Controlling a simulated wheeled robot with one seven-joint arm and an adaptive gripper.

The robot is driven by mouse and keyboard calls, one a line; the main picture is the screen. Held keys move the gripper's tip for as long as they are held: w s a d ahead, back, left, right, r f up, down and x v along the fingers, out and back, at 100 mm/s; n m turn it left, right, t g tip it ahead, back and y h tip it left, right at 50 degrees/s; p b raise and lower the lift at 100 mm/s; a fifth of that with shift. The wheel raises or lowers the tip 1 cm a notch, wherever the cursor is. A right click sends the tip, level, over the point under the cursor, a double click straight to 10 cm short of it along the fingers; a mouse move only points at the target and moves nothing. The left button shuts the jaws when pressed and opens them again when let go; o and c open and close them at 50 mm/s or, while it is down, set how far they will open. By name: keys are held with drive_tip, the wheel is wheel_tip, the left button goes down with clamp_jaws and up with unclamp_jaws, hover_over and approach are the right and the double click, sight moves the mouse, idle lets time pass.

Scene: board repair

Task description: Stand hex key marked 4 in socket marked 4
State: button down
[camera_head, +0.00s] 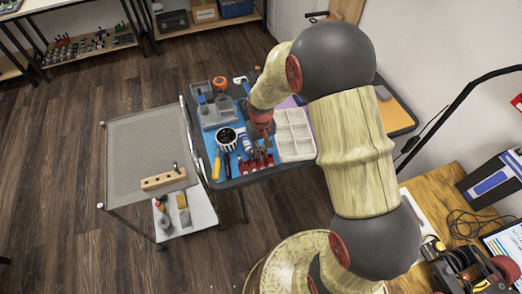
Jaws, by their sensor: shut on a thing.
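My gripper (261,143) is over the blue mat on the dark table, pointing down at a red holder (246,168) near the table's front edge. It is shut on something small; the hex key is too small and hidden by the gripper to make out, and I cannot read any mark. A light wooden block (158,182) with dark holes along it lies on the grey mesh top of the cart to the left. A thin dark piece (176,167) stands up at its right end. The numbers by the holes are not readable.
The cart's mesh top (140,145) is mostly clear. A narrow gap separates cart and table.

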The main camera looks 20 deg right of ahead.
drive_tip(key=shift+f, duration=0.25)
drive_tip(key=c, duration=1.8)
unclamp_jaws()
drive_tip(key=shift+o, duration=0.6)
drive_tip(key=shift+r, duration=0.2)
drive_tip(key=shift+r+p, duration=2.55)
drive_tip(key=shift+r, duration=0.85)
